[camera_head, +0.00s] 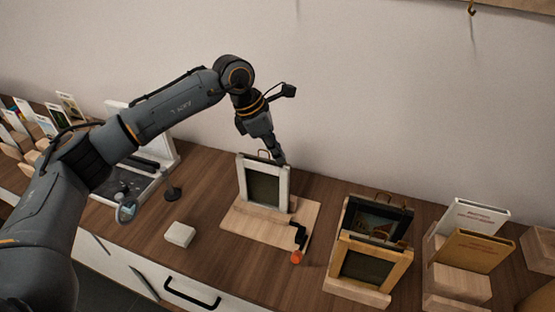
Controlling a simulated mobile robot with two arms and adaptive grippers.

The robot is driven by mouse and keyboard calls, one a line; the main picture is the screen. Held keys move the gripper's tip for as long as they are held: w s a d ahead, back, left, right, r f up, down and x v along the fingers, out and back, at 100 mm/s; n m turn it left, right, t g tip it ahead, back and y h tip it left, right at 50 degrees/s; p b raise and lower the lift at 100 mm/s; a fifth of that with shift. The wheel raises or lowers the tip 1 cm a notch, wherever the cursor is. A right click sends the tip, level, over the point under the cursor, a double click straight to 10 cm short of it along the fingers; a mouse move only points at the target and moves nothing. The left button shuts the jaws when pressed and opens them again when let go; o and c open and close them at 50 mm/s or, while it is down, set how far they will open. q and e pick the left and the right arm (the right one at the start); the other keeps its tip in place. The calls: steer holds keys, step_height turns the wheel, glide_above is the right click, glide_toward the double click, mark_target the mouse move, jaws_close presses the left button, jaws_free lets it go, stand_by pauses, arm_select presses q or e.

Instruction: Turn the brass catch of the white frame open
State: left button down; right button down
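The white frame (243,179) stands upright on a light wooden board (262,235), with its dark panel facing me. A small dark brass-coloured loop shows at its top edge, beside my gripper; I cannot tell whether it is the catch. My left gripper (279,158) points down just behind the top right part of the frame. Its fingertips are partly hidden by the frame, so I cannot tell whether they are open, shut or touching anything. My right gripper is not in view.
A black clamp with an orange knob (296,257) sits at the board's right edge. Black (402,226) and yellow (344,244) frames stand to the right, then books (474,252). A white block (179,234) lies left on the wooden top. The wall is close behind.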

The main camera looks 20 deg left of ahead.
arm_select(q)
steer(key=m+g+b, duration=0.1)
steer(key=m, duration=0.1)
steer(key=shift+w+m, duration=0.15)
steer(key=shift+m, duration=0.15)
steer(key=shift+w+m+g+h+b, duration=0.15)
steer(key=shift+m+g+h+b, duration=0.25)
steer(key=shift+m, duration=1)
steer(key=c, duration=1.8)
jaws_free()
steer(key=v, duration=1.2)
steer(key=shift+w+d+r, duration=0.1)
steer(key=shift+w, duration=0.1)
